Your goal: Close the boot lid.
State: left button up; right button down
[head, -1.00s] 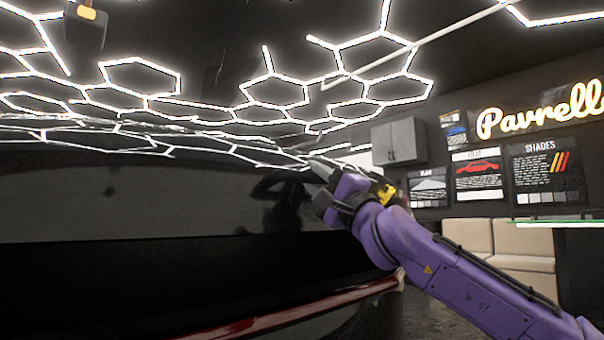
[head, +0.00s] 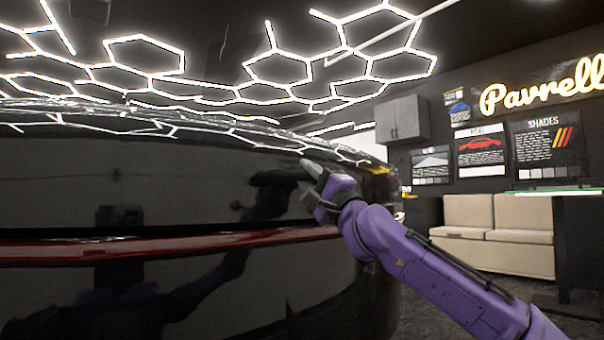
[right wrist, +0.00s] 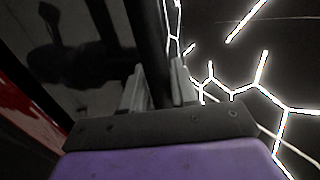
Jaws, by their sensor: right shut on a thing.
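The boot lid (head: 200,185) is a glossy black panel across the left and middle of the head view, with the ceiling lights mirrored on its upper surface. It sits directly above a red light strip (head: 170,247) on the black car, and I see no open gap between them. My right gripper (head: 308,180) is at the right part of the lid. In the right wrist view, its fingers (right wrist: 158,88) stand on either side of a dark edge of the lid (right wrist: 148,45), shut on it. The fingertips are partly hidden in the head view. My left gripper is not in view.
A beige sofa (head: 495,222) stands at the right, beside a dark table (head: 580,230) with a green-edged top. A grey cabinet (head: 403,120) and posters hang on the back wall. Open floor shows right of the car.

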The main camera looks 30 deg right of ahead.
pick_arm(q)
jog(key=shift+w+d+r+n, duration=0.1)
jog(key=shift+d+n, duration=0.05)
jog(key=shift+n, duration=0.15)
pick_arm(e)
jog(key=shift+w+d+f, duration=0.1)
jog(key=shift+f, duration=0.1)
jog(key=c, duration=1.2)
grip_release()
jog(key=shift+c, duration=0.2)
jog(key=shift+s+f, duration=0.2)
jog(key=shift+f, duration=0.05)
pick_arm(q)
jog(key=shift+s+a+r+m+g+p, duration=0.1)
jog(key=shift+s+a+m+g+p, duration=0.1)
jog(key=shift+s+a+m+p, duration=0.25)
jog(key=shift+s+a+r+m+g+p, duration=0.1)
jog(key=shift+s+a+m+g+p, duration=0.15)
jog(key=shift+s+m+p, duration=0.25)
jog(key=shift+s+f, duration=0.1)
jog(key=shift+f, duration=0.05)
pick_arm(e)
jog(key=v, duration=1)
jog(key=shift+s+r, duration=0.1)
